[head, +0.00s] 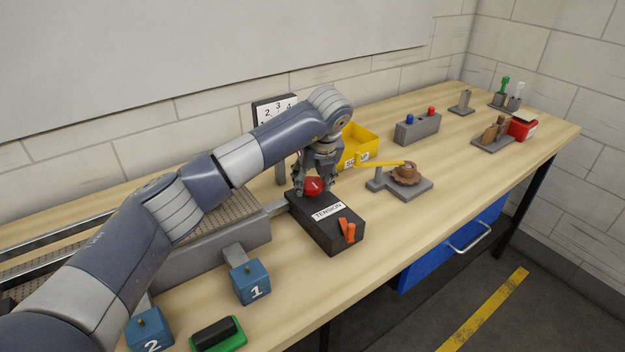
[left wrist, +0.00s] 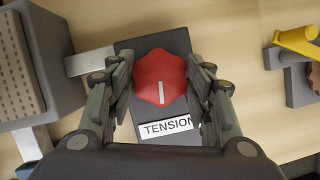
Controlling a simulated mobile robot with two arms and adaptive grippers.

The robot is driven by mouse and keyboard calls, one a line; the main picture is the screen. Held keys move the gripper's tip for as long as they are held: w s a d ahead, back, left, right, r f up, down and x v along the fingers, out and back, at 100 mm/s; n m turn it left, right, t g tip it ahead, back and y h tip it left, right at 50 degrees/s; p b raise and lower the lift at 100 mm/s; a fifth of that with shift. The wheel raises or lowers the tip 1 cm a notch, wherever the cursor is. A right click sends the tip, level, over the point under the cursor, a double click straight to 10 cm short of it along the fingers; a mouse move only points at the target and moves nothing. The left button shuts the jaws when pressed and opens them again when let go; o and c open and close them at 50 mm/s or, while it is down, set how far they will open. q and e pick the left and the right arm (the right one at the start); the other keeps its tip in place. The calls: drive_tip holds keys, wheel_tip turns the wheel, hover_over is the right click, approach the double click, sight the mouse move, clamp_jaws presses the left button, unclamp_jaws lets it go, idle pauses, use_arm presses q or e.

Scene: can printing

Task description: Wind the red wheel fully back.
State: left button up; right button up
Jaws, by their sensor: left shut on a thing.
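The red wheel (head: 313,187) sits on top of a dark box (head: 334,240) labelled TENSION. In the left wrist view the wheel (left wrist: 160,78) is a lobed red knob with a white mark pointing down toward the TENSION label (left wrist: 168,127). My left gripper (head: 316,184) comes down over the wheel from above. Its two fingers (left wrist: 160,80) stand on either side of the wheel and are shut on it. My right gripper is in neither view.
A grey conveyor (head: 215,245) lies left, with blue blocks 1 (head: 251,281) and 2 (head: 150,330) in front. A yellow bin (head: 357,146) and a brown-wheeled fixture (head: 405,174) stand right. The right front of the table is bare.

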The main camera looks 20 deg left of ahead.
use_arm(q)
drive_tip(key=o, duration=1.1)
drive_tip(key=shift+c, duration=0.2)
drive_tip(key=v, duration=1.2)
drive_tip(key=shift+w+r, duration=0.1)
